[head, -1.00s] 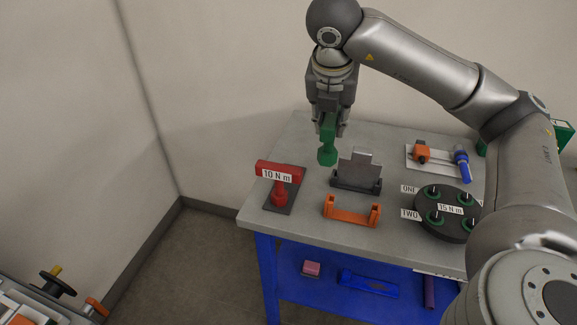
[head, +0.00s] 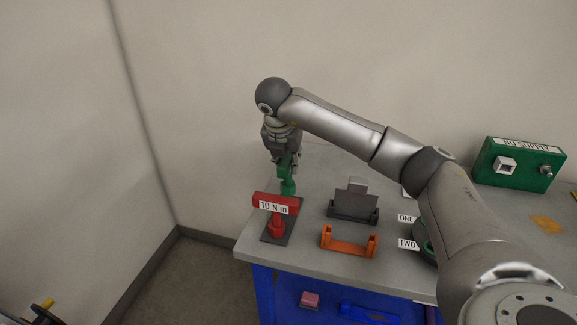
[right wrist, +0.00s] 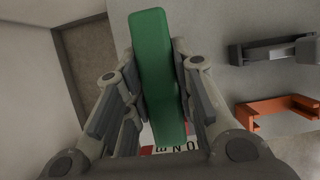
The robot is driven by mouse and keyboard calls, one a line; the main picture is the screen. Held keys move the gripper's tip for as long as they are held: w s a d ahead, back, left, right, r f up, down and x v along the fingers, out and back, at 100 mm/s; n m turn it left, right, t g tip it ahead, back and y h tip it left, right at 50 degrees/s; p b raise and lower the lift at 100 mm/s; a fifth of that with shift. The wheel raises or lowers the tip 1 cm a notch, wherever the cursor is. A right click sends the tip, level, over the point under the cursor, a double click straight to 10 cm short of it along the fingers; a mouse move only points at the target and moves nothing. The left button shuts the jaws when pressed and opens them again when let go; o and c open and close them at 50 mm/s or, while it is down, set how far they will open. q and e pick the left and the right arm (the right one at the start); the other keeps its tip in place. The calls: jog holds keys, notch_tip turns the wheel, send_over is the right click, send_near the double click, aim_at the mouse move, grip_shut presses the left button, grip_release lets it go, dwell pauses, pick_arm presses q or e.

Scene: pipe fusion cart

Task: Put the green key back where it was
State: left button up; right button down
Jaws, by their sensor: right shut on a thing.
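My right gripper (head: 284,163) is shut on the green key (head: 287,185) and points downward over the back left of the table. The key hangs upright, its lower end just behind the red tool (head: 277,226) labelled 10 N m. I cannot tell whether it touches the dark plate (head: 285,231) under the red tool. In the right wrist view the green key (right wrist: 157,70) sits between both fingers (right wrist: 158,85), with the white label partly showing below it. My left gripper is not in view.
A dark grey holder (head: 340,211) with a grey plate and an orange bracket (head: 348,244) stand to the right of the red tool. The black round disc is mostly behind my arm. A green box (head: 517,165) stands at the back right. The table's left edge is close by.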

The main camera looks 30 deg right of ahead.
notch_tip(320, 180, down, 2)
jog(key=shift+f+p, duration=0.1)
jog(key=shift+p, duration=0.2)
jog(key=shift+f, duration=0.15)
jog(key=shift+s, duration=0.1)
jog(key=shift+f, duration=0.1)
jog(key=shift+f+b, duration=0.15)
jog(key=shift+b, duration=0.15)
jog(key=c, duration=1.2)
grip_release()
